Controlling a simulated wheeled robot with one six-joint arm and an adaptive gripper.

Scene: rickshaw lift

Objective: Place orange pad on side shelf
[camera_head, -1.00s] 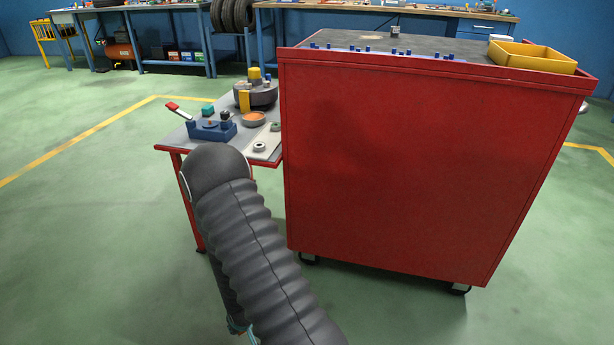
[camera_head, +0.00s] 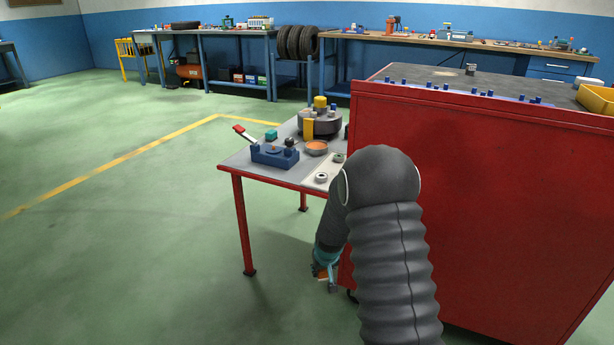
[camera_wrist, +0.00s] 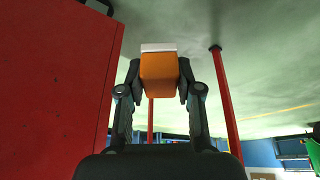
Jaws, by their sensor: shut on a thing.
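The orange pad (camera_wrist: 161,72), an orange block with a white face, is held between the two fingers of my gripper (camera_wrist: 160,86) in the wrist view. In the head view, my gripper (camera_head: 326,273) hangs low beside the red cabinet, below the height of the side shelf, with a bit of orange at its tip. The side shelf (camera_head: 243,163) has a grey top, a red edge and red legs. It adjoins the cabinet's left side. My arm hides part of its right front corner.
The red cabinet (camera_head: 490,210) stands close on the right. On the shelf are a blue fixture (camera_head: 275,156) with a red-tipped lever, an orange-filled dish (camera_head: 316,148), a dark round part (camera_head: 322,124) and small rings. The shelf's front left is bare. Green floor is open at left.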

